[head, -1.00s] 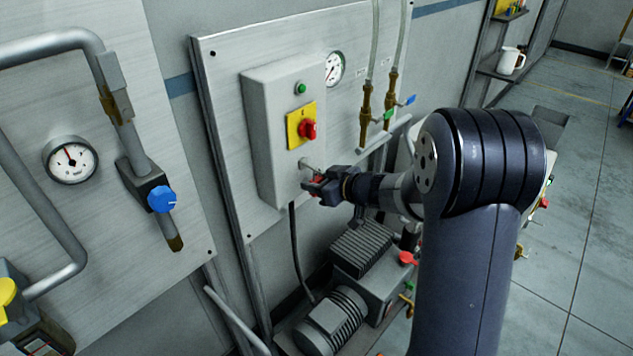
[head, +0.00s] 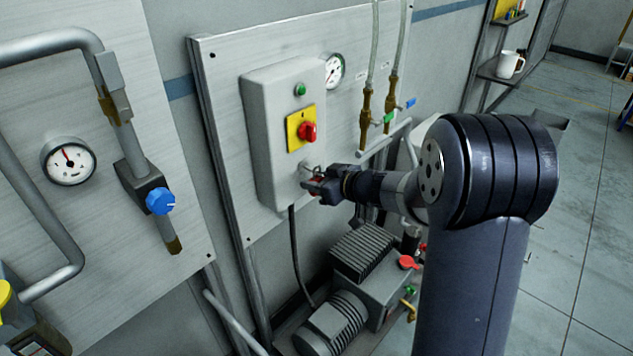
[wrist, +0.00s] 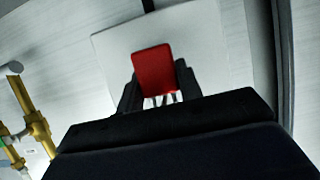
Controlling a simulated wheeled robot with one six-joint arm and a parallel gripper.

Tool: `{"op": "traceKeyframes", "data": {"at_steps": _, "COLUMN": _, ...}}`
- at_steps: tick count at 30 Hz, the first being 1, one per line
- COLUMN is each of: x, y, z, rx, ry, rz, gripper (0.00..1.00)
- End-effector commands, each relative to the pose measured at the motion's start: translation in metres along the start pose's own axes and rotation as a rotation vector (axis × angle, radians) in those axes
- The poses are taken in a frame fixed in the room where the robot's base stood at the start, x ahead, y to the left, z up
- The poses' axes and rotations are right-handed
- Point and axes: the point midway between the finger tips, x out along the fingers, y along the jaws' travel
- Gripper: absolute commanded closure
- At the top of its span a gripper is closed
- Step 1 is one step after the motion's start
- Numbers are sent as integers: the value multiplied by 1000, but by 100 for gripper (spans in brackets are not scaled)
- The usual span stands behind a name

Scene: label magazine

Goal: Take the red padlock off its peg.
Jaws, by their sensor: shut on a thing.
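The red padlock (wrist: 154,72) is between the two dark fingers of my gripper (wrist: 156,88) in the wrist view. My gripper is shut on its body. A shackle-like metal loop (head: 309,168) shows just above the fingers at the box face. The peg itself is hidden or too small to make out, so I cannot tell whether the shackle is still around it.
A red rotary switch (head: 308,131) on a yellow plate sits above my gripper, with a green button (head: 300,90) higher up. Brass valves (head: 366,118) and pipes stand to the right. A pump with a motor (head: 335,318) is below.

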Motion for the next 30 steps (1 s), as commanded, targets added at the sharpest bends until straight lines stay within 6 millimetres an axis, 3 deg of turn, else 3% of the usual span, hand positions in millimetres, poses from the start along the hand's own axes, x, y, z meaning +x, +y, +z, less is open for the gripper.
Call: {"op": "traceKeyframes", "data": {"at_steps": 30, "x": -36, "y": 1, "z": 16, "rx": -1, "ry": 2, "rz": 1, "gripper": 90}}
